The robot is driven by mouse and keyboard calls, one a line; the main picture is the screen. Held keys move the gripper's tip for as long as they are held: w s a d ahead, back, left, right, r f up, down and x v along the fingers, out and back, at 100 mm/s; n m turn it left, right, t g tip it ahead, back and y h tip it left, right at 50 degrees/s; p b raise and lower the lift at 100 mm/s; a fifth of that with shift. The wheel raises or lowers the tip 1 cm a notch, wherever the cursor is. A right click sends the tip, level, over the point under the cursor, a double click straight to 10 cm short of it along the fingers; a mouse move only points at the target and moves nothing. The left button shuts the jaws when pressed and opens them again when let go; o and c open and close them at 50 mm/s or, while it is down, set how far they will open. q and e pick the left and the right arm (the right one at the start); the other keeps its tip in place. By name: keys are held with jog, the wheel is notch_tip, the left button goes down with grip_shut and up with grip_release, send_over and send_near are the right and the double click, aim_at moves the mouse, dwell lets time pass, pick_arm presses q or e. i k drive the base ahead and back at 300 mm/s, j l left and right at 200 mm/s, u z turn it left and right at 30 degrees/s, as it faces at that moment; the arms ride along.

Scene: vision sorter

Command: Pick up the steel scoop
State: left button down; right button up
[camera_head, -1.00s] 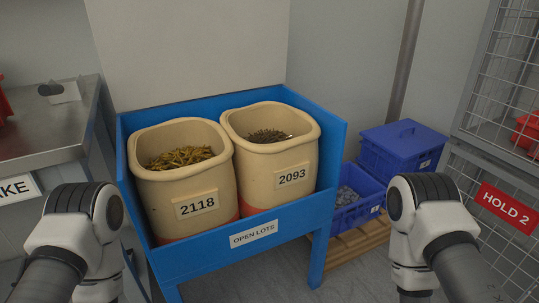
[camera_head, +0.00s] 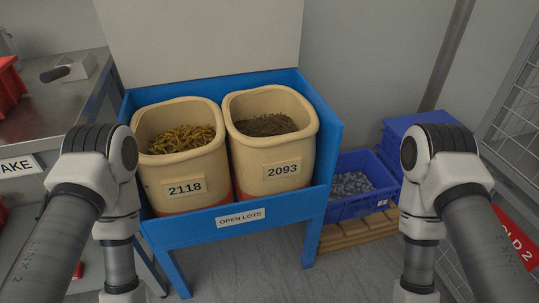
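A small object with a dark handle and a pale grey, box-like metal body, which looks like the steel scoop (camera_head: 80,66), lies on the steel table (camera_head: 38,122) at the upper left. Nothing of mine touches it. My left arm comes in from the left and bends down in front of the table and the blue stand, well below and to the right of the scoop. My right arm bends down at the right. Both grippers are below the bottom edge of the picture and hidden.
A blue stand (camera_head: 180,232) labelled OPEN LOTS holds two cream bins, 2118 (camera_head: 212,168) and 2093 (camera_head: 301,153), containing brass-coloured and darker small parts. A red bin (camera_head: 10,88) sits on the table's left. Blue crates (camera_head: 345,208) rest on a pallet at right, near a wire cage.

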aim_at(66, 70)
jog(key=u, duration=1.65)
